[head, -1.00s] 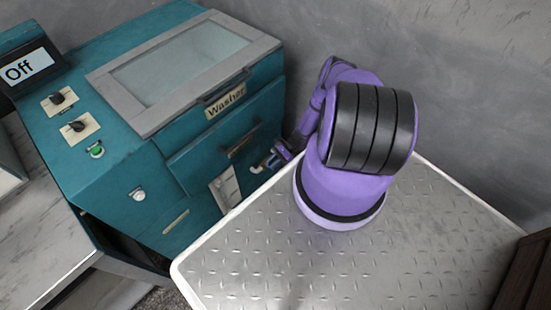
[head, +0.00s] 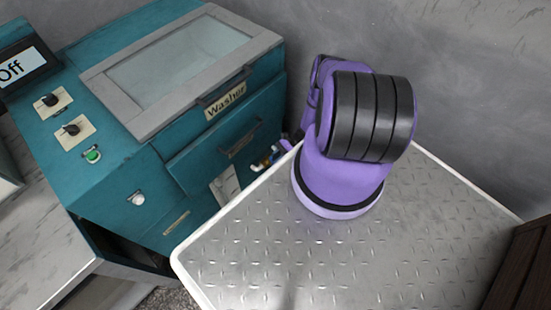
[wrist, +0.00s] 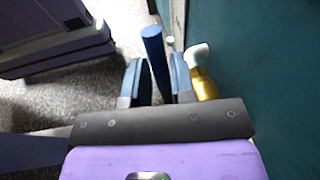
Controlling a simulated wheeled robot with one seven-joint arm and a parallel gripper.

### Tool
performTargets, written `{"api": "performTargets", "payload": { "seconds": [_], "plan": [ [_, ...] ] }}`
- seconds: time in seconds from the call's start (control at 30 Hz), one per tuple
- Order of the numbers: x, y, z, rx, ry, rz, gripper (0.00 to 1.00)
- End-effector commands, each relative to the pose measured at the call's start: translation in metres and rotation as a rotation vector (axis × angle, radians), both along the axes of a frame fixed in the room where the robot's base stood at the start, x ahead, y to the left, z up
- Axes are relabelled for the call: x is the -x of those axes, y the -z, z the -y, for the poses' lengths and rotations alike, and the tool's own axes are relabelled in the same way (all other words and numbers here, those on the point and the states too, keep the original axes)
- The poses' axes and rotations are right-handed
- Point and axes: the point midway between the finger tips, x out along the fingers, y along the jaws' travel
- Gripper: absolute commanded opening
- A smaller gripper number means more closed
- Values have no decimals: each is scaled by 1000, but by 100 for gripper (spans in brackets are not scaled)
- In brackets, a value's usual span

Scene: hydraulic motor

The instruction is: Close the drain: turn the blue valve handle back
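The blue valve handle (wrist: 154,48) shows in the wrist view as a blue bar between the two fingers of my gripper (wrist: 158,80). The fingers stand apart, one on each side of the bar, with narrow gaps; firm contact is not visible. A brass fitting with a white end (wrist: 203,82) is just right of the right finger. In the head view the valve (head: 265,160) sits low on the front of the teal washer (head: 125,185), partly hidden behind the table edge. My gripper is mostly hidden there behind the table and my arm.
A metal tread-plate table (head: 245,262) with a white rim stands in front of the washer's right side. In the wrist view the teal washer wall (wrist: 270,70) is close on the right. Grey speckled floor (wrist: 75,95) lies open at left.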

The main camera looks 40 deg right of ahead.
Motion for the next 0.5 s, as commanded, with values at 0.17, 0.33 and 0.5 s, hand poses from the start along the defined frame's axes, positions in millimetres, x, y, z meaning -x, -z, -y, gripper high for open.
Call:
{"api": "performTargets", "payload": {
  "seconds": [0.17,0.33,0.5],
  "plan": [
    [0,0,0,-1,0,0,43],
    [0,0,0,-1,0,0,43],
    [1,-3,11,0,0,1,43]
  ]
}}
